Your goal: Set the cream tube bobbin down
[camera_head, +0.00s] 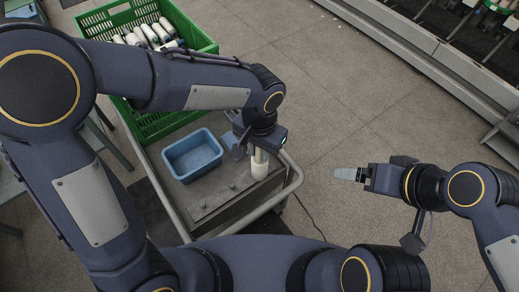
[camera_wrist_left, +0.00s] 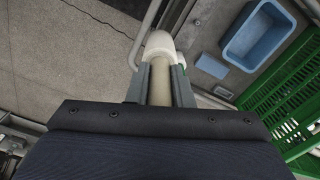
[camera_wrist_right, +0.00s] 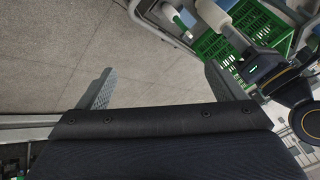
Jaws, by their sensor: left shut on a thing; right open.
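The cream tube bobbin (camera_head: 259,167) has white yarn wound on its lower part and looks roughly upright in the head view. My left gripper (camera_head: 258,152) is shut on it, over the right side of the cart (camera_head: 225,185). In the left wrist view the bare cream tube (camera_wrist_left: 160,82) is between the two fingers, and the white yarn (camera_wrist_left: 160,45) lies past the fingertips. I cannot tell whether its lower end touches the cart top. My right gripper (camera_head: 350,174) is open and empty above the floor; its fingers (camera_wrist_right: 158,88) are spread wide in the right wrist view.
A blue bin (camera_head: 193,155) stands on the cart left of the bobbin. A green crate (camera_head: 172,125) with several white bobbins (camera_head: 148,34) is behind it. A grey rail (camera_head: 297,178) edges the cart at right. A machine (camera_head: 440,60) is at upper right, with open floor between.

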